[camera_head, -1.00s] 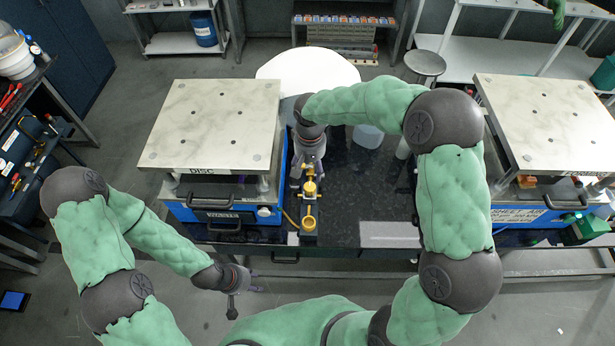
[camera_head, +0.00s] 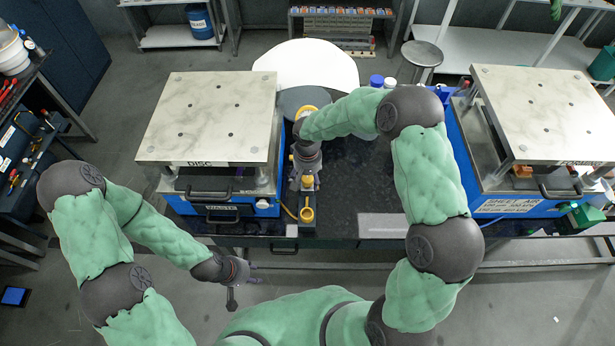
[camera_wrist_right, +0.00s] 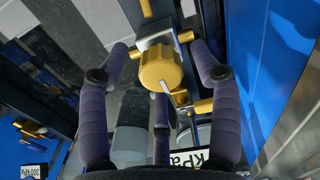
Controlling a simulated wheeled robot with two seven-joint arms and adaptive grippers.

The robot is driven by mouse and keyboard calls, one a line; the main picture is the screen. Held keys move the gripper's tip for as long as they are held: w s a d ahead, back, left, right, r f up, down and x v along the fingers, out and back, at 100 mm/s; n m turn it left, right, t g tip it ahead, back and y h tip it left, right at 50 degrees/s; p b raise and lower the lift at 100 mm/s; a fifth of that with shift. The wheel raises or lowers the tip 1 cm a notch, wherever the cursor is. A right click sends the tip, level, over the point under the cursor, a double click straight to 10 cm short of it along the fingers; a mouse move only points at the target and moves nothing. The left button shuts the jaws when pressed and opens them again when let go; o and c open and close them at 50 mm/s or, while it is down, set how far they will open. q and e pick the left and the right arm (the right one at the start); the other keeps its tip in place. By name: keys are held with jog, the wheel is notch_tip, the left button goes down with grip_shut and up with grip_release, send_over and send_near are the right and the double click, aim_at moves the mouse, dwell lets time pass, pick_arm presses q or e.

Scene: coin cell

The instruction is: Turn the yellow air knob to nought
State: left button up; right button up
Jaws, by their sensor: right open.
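The yellow air knob (camera_wrist_right: 160,68), with a white pointer mark on its face, is in the upper middle of the right wrist view. The pointer slants toward the lower right. My right gripper (camera_head: 305,180) is open, its purple fingers spread to the left, right and below the knob with visible gaps. In the head view this gripper hangs over the yellow fittings beside the DISC press, largely hiding the knob. My left gripper (camera_head: 240,280) hangs in front of the bench at lower left, away from the knob; its finger opening is unclear.
The DISC press (camera_head: 215,120) stands close left of the fittings. Another press (camera_head: 545,120) stands at right. A yellow cup-like fitting (camera_head: 307,214) sits just in front of my right gripper. In the wrist view, brass fittings (camera_wrist_right: 200,106) and a kPa label (camera_wrist_right: 200,158) lie near the knob.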

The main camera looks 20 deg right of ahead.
jog(key=c, duration=1.1)
jog(key=shift+c, duration=0.2)
jog(key=shift+n, duration=0.3)
